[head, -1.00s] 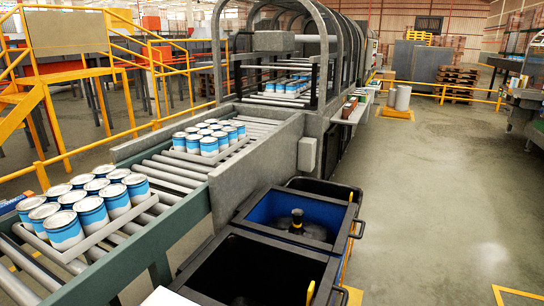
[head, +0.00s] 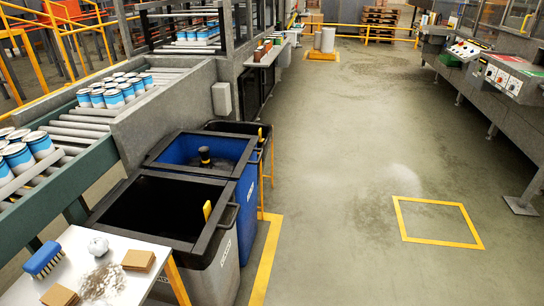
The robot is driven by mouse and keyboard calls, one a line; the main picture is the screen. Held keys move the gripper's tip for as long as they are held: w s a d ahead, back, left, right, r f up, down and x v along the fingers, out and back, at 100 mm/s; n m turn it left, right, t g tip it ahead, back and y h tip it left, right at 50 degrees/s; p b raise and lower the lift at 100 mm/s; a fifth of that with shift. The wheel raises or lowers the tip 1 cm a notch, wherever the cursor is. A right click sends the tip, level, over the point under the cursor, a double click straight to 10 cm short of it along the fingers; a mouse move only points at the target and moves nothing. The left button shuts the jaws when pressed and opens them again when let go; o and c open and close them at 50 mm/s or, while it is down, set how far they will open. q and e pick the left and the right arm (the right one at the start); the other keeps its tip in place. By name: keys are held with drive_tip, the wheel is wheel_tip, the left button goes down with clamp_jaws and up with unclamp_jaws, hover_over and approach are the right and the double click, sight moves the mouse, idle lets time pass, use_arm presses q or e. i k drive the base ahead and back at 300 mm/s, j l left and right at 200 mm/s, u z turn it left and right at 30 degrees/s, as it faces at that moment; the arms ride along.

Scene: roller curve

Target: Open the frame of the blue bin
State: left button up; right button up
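The blue bin (head: 247,188) stands in the middle of a row of bins beside the conveyor. Its dark frame (head: 250,158) lies flat around the top, and the blue inside shows through the opening. A black knob-like object (head: 205,156) stands up within the opening; what it is fixed to cannot be told. A dark handle sticks out at the frame's right side. Neither of my grippers is in view.
A grey bin (head: 226,262) with a black frame stands in front, another dark bin (head: 262,128) behind. A white table (head: 75,250) with a blue brush (head: 43,260) is at lower left. The roller conveyor (head: 90,178) carries paint cans. Floor to the right is clear.

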sight(155, 153)
drive_tip(key=i+l+u, duration=0.2)
drive_tip(key=u, duration=0.25)
drive_tip(key=i+l+u, duration=0.25)
drive_tip(key=u, duration=0.25)
